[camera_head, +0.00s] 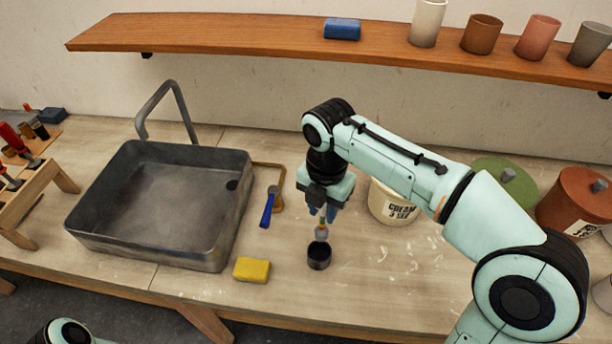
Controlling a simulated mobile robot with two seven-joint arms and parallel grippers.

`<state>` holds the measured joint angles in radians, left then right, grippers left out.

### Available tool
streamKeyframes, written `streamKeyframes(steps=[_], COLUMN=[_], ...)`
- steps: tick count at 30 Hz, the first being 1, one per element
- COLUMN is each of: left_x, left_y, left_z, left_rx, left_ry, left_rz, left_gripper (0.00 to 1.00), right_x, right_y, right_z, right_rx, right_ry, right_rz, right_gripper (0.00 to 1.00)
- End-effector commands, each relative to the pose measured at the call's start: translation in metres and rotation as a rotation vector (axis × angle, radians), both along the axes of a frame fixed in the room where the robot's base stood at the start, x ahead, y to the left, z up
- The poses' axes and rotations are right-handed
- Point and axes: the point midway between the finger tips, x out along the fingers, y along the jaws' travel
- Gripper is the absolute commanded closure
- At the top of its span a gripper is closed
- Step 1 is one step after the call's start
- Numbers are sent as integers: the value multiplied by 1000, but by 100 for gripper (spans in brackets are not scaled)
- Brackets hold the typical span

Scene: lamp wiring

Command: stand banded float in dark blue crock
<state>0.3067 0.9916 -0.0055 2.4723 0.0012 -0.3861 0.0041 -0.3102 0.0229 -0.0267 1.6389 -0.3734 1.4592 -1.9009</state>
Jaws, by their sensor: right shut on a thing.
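The small dark blue crock (319,260) stands on the wooden bench top, right of the yellow sponge. My right gripper (321,213) points down just above the crock and is shut on the banded float (321,233). The float is upright, with light and coloured bands showing below the fingertips. Its lower end overlaps the crock's mouth in the picture; I cannot tell whether it is inside or just above. The float's upper part is hidden by the fingers. My left gripper is out of view; only a piece of my left arm shows at the bottom left.
A cream jar (393,205), a green-lidded container (503,178) and a rust-coloured canister (577,203) stand to the right. A shelf (215,31) runs above.

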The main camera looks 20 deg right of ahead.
Motion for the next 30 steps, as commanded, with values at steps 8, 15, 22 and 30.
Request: streamKeyframes(steps=[8,15,22,30], left_x=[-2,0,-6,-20], left_y=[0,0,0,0], left_z=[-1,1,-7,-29], left_rx=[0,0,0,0], left_ry=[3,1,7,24], left_rz=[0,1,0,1], left_gripper=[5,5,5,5], right_x=[-1,0,-1,-2], right_y=[0,0,0,0], right_z=[-1,0,-14,-47], right_rx=[0,1,3,2], right_ry=[0,1,5,5], right_rz=[-1,-6,-20,-21], right_gripper=[100,100,100,100])
